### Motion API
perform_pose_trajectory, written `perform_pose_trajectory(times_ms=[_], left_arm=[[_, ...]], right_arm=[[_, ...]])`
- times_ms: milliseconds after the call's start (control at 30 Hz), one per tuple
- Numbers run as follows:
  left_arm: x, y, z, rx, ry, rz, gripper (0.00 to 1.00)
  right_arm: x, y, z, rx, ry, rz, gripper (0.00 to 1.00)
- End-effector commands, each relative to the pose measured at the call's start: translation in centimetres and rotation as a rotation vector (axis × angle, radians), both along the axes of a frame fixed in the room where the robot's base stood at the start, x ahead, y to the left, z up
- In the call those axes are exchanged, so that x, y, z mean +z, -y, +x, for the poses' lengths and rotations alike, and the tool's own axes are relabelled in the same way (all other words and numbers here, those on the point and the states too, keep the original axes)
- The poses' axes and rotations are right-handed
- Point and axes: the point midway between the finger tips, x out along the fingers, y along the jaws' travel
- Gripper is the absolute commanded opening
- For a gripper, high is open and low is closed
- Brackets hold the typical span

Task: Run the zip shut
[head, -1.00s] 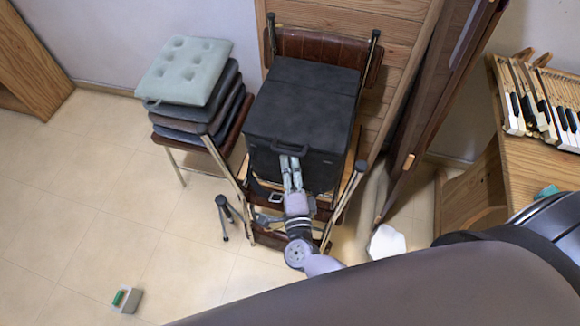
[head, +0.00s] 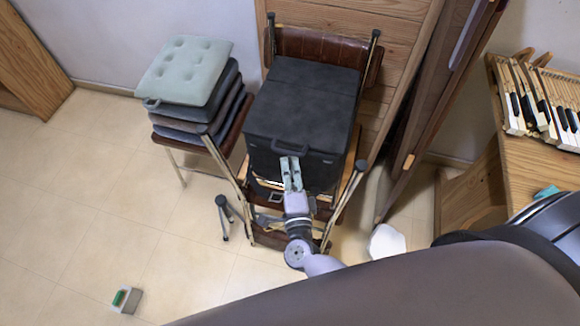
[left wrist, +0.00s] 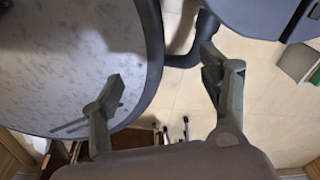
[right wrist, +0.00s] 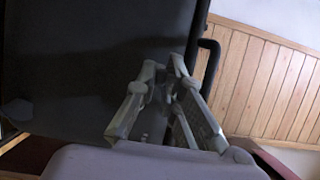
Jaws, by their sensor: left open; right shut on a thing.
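The black case (head: 304,108) lies on a chair, its dark handle (head: 290,148) at the front edge. My right gripper (head: 290,160) is at the case's front face, just below the handle. In the right wrist view the fingers of my right gripper (right wrist: 168,65) come together against the dark case (right wrist: 95,60). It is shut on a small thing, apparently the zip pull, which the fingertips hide. I cannot make out the zip's line. My left gripper (left wrist: 165,85) is open and empty in the left wrist view, away from the case.
A chair with stacked cushions (head: 187,72) stands left of the case. Chair posts (head: 345,190) rise either side of my right wrist. Piano keys (head: 540,105) lie on a wooden bench at right.

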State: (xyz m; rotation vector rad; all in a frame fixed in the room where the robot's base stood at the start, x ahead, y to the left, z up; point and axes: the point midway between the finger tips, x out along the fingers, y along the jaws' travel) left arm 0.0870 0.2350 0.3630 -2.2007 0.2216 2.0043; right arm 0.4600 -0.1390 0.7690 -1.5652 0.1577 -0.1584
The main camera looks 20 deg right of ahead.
Motion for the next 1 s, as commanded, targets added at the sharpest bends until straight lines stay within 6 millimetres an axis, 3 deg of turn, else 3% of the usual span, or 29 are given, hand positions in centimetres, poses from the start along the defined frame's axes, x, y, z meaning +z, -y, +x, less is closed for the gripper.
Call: perform_pose_trajectory(times_ms=[133,500,867,900,1000], left_arm=[[0.3,0.0,0.0,0.000,0.000,0.000,0.69],[1.2,0.0,0.0,0.000,0.000,0.000,0.69],[1.2,0.0,0.0,0.000,-0.001,0.001,0.69],[1.2,0.0,0.0,0.000,-0.001,0.001,0.69],[1.2,-0.1,0.0,0.001,-0.001,0.001,0.69]], right_arm=[[-0.1,0.9,-0.7,-0.001,-0.002,-0.002,0.00],[-0.2,7.4,-5.1,-0.001,-0.005,-0.003,0.00],[-0.2,8.1,-5.5,-0.004,-0.004,0.000,0.00],[-0.2,8.1,-5.5,-0.004,-0.004,0.000,0.10],[-0.2,8.1,-5.5,-0.004,-0.003,0.000,0.17]])
